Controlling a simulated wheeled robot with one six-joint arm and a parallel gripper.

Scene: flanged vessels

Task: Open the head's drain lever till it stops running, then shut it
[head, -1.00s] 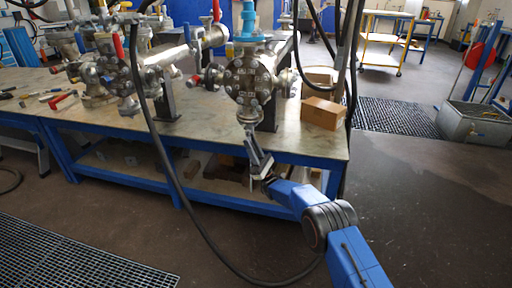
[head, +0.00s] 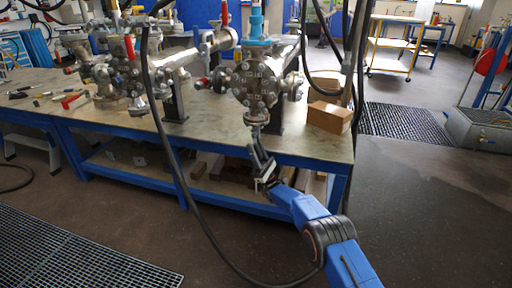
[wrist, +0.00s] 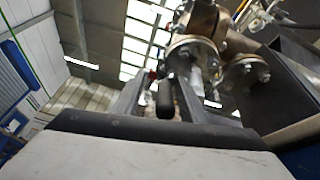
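The flanged vessel head (head: 256,82), grey metal with a blue fitting (head: 257,42) on top, is mounted above the blue-framed bench. Its lower neck and bottom flange (head: 255,118) point down near the bench's front edge. My gripper (head: 257,148) is just below that flange, pointing up. In the wrist view my gripper's two dark fingers (wrist: 157,104) stand apart, with a dark, rounded handle end (wrist: 166,100) showing between them; I cannot tell whether they touch it. The bolted flange (wrist: 192,58) is above. No running liquid can be made out.
A cardboard box (head: 329,117) sits on the bench (head: 215,130) right of the head. Another flanged assembly (head: 118,72) and loose tools (head: 72,99) are at left. A black hose (head: 172,165) hangs in front of the bench.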

